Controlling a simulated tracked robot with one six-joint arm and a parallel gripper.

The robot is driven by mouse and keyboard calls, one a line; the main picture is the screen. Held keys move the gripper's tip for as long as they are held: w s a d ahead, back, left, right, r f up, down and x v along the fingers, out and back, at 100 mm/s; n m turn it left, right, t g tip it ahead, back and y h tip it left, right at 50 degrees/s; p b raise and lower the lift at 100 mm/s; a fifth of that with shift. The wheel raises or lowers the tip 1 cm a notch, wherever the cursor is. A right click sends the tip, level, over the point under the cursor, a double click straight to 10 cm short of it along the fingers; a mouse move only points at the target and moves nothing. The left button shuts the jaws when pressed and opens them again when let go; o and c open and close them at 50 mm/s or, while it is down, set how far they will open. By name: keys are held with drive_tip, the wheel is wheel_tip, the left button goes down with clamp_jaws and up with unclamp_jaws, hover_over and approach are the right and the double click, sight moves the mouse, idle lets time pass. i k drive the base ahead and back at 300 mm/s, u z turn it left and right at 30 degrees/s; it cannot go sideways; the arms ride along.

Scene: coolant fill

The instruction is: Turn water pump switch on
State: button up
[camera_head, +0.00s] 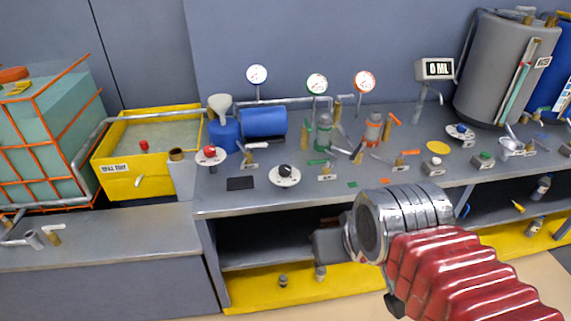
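Several round white-plated controls sit on the grey bench (330,200). One has a black knob (285,171) near the front edge, one has a red knob (209,152) at the left, and one has a dark blue knob (461,129) at the right. Labels beside them are too small to read, so I cannot tell which is the water pump switch. My gripper (325,245) is below the bench top in the picture, in front of the open shelf, and appears apart from all the controls. Its fingers are not clear enough to show open or shut.
A blue cylinder (263,122), green fitting (323,130) and orange fitting (374,127) stand on the bench, with gauges (317,84) behind. A display (438,68) reads 0 ML. A yellow spill tray (115,150) and caged tank (60,140) stand left.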

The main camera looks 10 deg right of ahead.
sight(284, 170)
drive_tip(key=u, duration=0.05)
drive_tip(key=i, duration=1)
drive_tip(key=z, duration=0.05)
